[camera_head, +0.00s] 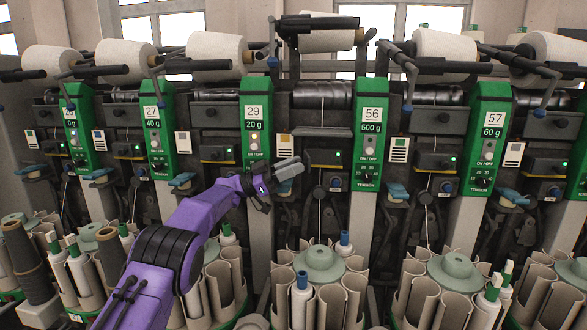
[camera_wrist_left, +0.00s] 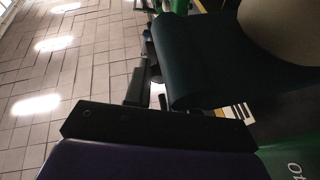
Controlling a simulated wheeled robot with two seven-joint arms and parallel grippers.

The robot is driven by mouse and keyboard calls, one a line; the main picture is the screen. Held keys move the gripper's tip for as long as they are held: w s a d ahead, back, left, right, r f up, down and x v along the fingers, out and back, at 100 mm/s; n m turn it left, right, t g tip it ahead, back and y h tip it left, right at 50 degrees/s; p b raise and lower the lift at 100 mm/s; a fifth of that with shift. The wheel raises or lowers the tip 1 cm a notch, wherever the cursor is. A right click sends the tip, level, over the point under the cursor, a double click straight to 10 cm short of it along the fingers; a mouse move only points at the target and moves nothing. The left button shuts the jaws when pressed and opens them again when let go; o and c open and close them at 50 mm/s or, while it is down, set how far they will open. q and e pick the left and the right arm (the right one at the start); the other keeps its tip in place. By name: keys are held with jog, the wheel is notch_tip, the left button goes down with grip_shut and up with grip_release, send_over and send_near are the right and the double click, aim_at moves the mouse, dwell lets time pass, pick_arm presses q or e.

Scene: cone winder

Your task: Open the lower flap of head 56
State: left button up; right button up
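Head 56 has a green panel (camera_head: 371,140) with a white number plate in the head view. A dark box (camera_head: 325,157) and a pale vertical yarn are left of this panel. I cannot make out the lower flap for certain. The left wrist view shows no clear fingertips or flap. My right gripper is in neither view.
Below head 56 stands a ring of cream tubes (camera_head: 330,308) with a green disc (camera_head: 318,262) and blue-topped bobbins. Yarn cones such as this one (camera_head: 217,50) hang above. Blue levers (camera_head: 397,190) stick out between heads. The wrist view shows tiled floor (camera_wrist_left: 50,75).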

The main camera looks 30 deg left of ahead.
pick_arm(q)
jog(key=o, duration=0.4)
jog(key=shift+r, duration=0.1)
jog(key=shift+o, duration=0.2)
jog(key=shift+a, duration=0.2)
jog(key=b+v, duration=0.3)
jog(key=v, duration=0.7)
jog(key=shift+s, duration=0.1)
